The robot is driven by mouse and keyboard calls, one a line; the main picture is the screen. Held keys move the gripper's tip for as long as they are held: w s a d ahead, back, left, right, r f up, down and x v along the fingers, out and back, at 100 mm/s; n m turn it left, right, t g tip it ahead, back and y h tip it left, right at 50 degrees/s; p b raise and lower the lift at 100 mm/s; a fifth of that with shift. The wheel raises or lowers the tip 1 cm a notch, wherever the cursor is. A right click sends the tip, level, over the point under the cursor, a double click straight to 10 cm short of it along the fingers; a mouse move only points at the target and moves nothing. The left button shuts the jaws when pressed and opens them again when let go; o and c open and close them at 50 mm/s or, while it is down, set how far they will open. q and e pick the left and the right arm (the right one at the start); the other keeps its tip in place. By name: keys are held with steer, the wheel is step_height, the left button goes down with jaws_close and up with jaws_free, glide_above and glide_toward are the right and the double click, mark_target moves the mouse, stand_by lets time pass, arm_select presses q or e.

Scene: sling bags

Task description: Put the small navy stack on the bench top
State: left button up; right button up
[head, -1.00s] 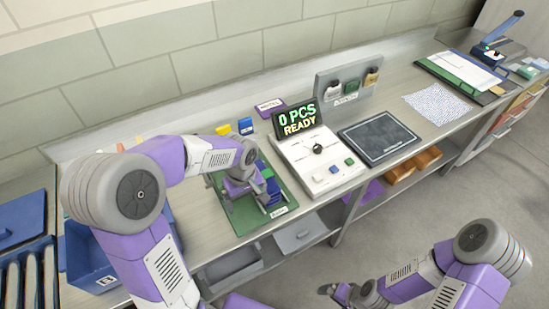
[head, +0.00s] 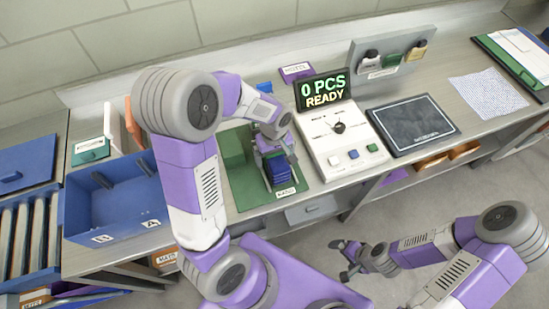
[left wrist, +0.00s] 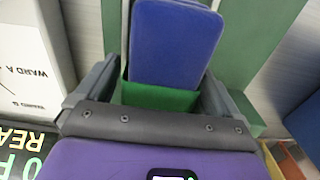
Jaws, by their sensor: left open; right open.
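The small navy stack (head: 279,170) sits on the green mat (head: 242,192), near its labelled front edge. It also shows in the left wrist view (left wrist: 176,45), with a bright green piece (left wrist: 160,98) on the near side of it. My left gripper (head: 270,152) is low over the mat at the back of the stack. Its open fingers stand either side of the stack's near end in the left wrist view (left wrist: 160,82), with gaps visible. Whether they touch it is unclear. My right gripper (head: 350,262) is open and empty, over the floor in front of the bench.
A white counting device (head: 343,150) with a lit display reading "0 PCS READY" (head: 322,92) stands right of the mat. A dark pad (head: 412,125) lies further right. A blue bin (head: 105,215) stands at left. Bare bench top (head: 455,118) shows right of the pad.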

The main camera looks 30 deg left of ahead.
arm_select(q)
steer(key=shift+f, duration=0.2)
steer(key=shift+w, duration=0.1)
steer(key=c, duration=1.2)
steer(key=shift+r, duration=0.1)
